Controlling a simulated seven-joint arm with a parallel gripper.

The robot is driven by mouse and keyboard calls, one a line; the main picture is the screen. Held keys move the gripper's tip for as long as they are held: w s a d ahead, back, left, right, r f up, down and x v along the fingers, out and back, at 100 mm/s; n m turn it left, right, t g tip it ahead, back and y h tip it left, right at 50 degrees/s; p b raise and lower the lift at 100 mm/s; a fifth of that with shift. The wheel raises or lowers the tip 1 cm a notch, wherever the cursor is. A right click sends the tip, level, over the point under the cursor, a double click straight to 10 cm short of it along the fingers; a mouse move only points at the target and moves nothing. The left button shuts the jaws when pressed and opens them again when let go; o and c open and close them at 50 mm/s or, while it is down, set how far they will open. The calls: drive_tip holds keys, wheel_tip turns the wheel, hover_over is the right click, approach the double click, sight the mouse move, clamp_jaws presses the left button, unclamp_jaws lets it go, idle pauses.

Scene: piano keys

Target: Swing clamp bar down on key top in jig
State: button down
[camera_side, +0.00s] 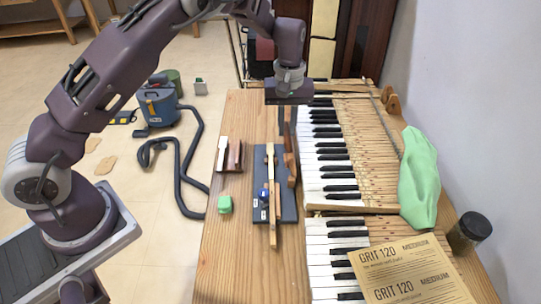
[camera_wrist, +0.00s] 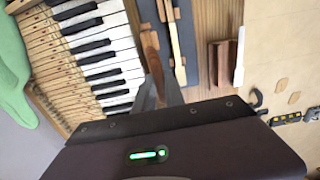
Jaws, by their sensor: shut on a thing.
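The jig (camera_side: 262,205) is a dark blue-grey board on the bench. A long pale wooden key (camera_side: 271,190) lies along it and also shows in the wrist view (camera_wrist: 176,42). The brown wooden clamp bar (camera_wrist: 152,57) runs up between my fingertips in the wrist view. In the side view the clamp bar (camera_side: 290,160) stands at the right of the key, apart from the key top. My gripper (camera_wrist: 159,88) is shut on the clamp bar's end. In the side view my gripper (camera_side: 288,122) points down at the jig's far end, and its hold is too small to make out.
The keyboard (camera_side: 330,150) is close on the right. A brown holder (camera_side: 234,157) with a white strip and a green block (camera_side: 225,204) stand left of the jig. Sandpaper sheets (camera_side: 410,270), a green cloth (camera_side: 418,180) and a dark jar (camera_side: 468,232) lie farther right.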

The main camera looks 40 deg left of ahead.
drive_tip(key=shift+s+a, duration=0.1)
drive_tip(key=shift+s+a+f, duration=0.25)
drive_tip(key=shift+s+a, duration=0.5)
drive_tip(key=shift+s, duration=0.05)
drive_tip(key=shift+s+a+f, duration=0.55)
drive_tip(key=shift+s+a, duration=0.25)
drive_tip(key=shift+s+a+f, duration=0.65)
drive_tip(key=shift+f, duration=0.05)
drive_tip(key=shift+s+a+f, duration=0.1)
